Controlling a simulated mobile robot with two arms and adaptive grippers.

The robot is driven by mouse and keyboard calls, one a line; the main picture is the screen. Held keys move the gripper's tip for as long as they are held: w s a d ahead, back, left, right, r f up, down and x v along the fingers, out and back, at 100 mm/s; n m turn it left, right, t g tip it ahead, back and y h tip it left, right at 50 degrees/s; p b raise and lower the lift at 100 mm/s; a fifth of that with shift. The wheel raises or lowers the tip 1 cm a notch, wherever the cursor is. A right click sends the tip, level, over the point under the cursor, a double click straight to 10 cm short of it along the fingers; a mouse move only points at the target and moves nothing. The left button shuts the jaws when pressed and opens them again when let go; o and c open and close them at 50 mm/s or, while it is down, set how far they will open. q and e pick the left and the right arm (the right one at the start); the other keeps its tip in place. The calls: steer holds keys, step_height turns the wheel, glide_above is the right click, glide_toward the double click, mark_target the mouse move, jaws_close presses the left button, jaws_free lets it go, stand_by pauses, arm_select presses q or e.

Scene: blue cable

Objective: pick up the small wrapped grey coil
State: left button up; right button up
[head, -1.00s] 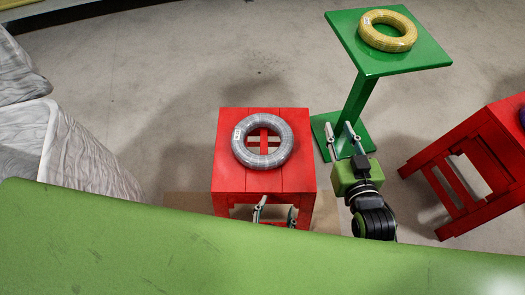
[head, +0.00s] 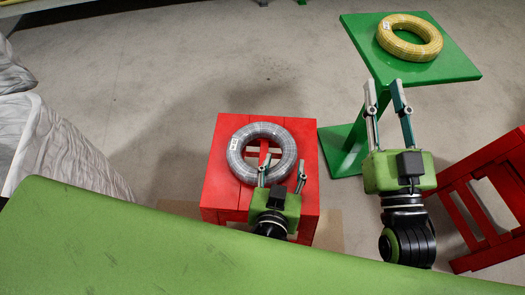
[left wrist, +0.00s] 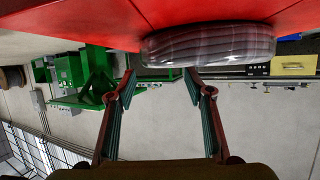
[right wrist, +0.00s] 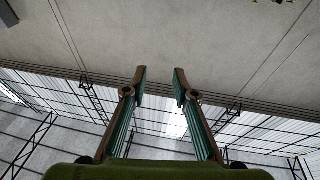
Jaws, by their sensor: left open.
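The wrapped grey coil (head: 240,147) lies flat on a red stool (head: 222,193) in the head view, with a white label on its left side. It also shows edge-on in the left wrist view (left wrist: 210,45), at the top. My left gripper (head: 281,172) is open at the coil's near right side, with its left fingertip by the coil's rim. In the left wrist view its fingers (left wrist: 160,78) are apart with nothing between them. I cannot tell whether it touches the coil. My right gripper (head: 384,98) is open and empty, right of the stool; its fingers also show in the right wrist view (right wrist: 160,75).
A yellow coil (head: 409,36) lies on a green stand (head: 455,68) at the upper right. Another red stool (head: 485,195) stands at the right edge. Grey wrapped stacks (head: 60,150) are at the left. The floor behind the grey coil is clear.

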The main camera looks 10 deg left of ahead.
mark_target(287, 154)
arm_select(q)
steer(key=b+x, duration=0.1)
steer(key=x, duration=0.4)
steer(key=shift+w+d+f, duration=0.1)
steer(key=shift+w+f, duration=0.15)
steer(key=shift+w, duration=0.1)
jaws_close()
steer(key=shift+r, duration=0.1)
arm_select(e)
steer(key=s+r+t+y, duration=0.1)
steer(key=s+r+t, duration=0.2)
steer(key=r, duration=0.4)
steer(key=shift+s+t+y, duration=0.15)
steer(key=shift+t+y, duration=0.15)
steer(key=shift+t, duration=0.2)
